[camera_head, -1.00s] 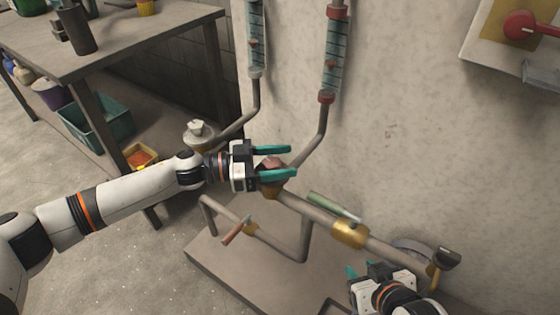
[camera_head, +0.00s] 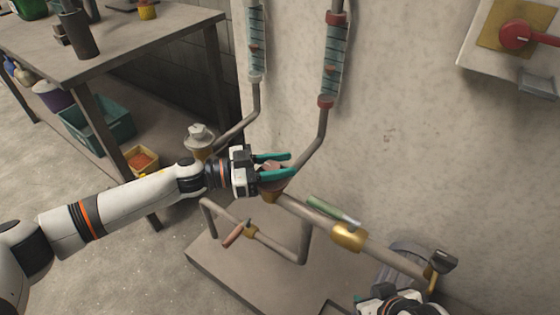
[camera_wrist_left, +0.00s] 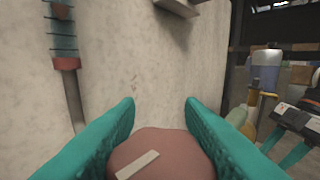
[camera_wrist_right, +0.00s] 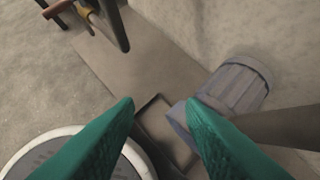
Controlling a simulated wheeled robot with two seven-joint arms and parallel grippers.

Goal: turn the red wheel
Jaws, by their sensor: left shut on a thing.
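The red wheel (camera_wrist_left: 165,148) is a dull reddish-brown round knob with a pale stripe on its face. In the left wrist view it lies between the two teal fingers of my left gripper (camera_wrist_left: 160,102), which is shut on it. In the head view the wheel (camera_head: 272,170) sits on a pipe fitting below the right-hand tube and is partly hidden by the fingers of my left gripper (camera_head: 290,165). My right gripper (camera_wrist_right: 160,104) is open and empty, low at the right; its fingers are hardly seen in the head view.
A green-handled valve (camera_head: 333,210) and an orange-handled valve (camera_head: 235,235) are on the pipes below. A grey ribbed part (camera_wrist_right: 238,88) is close to my right gripper's right finger. A red switch (camera_head: 515,36) is on the wall, and a workbench (camera_head: 150,42) stands at left.

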